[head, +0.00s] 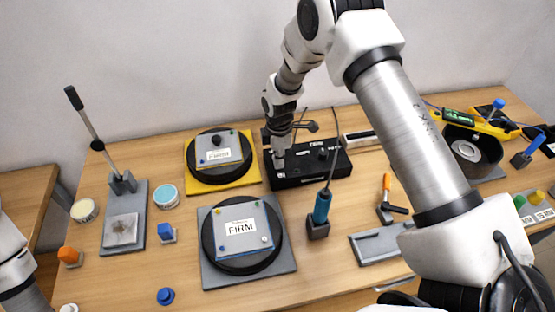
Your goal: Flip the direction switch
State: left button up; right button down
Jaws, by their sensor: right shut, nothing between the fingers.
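A black control box (312,177) with white lettering sits at the back middle of the table. A dark knob shows on its top, right of my gripper. My right gripper (279,164) is shut and empty, pointing down at the left part of the box. Its tips are at or just above the box top; I cannot tell if they touch. The direction switch cannot be made out clearly; the gripper covers part of the box's left end. Only white links of my left arm show at the left edge; its gripper is out of view.
Left of the box is a yellow pad (190,180) with a black disc. In front is a grey pad (286,262) with a disc and FIRM plate (234,229). A blue-handled tool (321,207) stands close in front. A lever press (124,230) stands left.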

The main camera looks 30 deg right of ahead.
jog(key=shift+r+p, duration=2.5)
jog(key=shift+r, duration=1.05)
jog(key=shift+f, duration=0.15)
